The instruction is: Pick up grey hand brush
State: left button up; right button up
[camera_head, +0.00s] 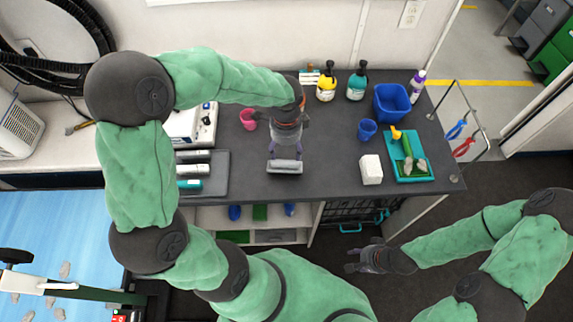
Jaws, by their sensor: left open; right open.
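The grey hand brush (285,167) lies near the front edge of the dark counter, with its pale head toward me. Its far part is hidden under my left gripper. My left gripper (286,148) is open and reaches down from the far side, just beyond the brush head. I cannot tell whether its fingers touch the brush. My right gripper (352,260) is open and empty, low in front of the counter at the right, well apart from the brush.
The counter (325,180) has bare room right of the brush. A pink cup (248,119) stands left of my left gripper. A white block (371,170), blue cup (367,130), blue bin (391,103) and teal tray (420,175) are to the right. Bottles (357,82) stand behind.

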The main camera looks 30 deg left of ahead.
aim_at(285, 162)
pick_arm(q)
jog(key=shift+f, duration=0.7)
jog(key=shift+w+f, duration=0.1)
jog(key=shift+f, duration=0.35)
jog(key=shift+s+f+b, duration=0.2)
jog(key=shift+f+b, duration=0.2)
jog(key=shift+f, duration=0.15)
notch_tip(285, 162, down, 4)
jog(key=shift+s+a+b, duration=0.1)
jog(key=shift+a+b, duration=0.05)
jog(key=shift+b, duration=0.5)
jog(key=shift+s, duration=0.1)
grip_shut()
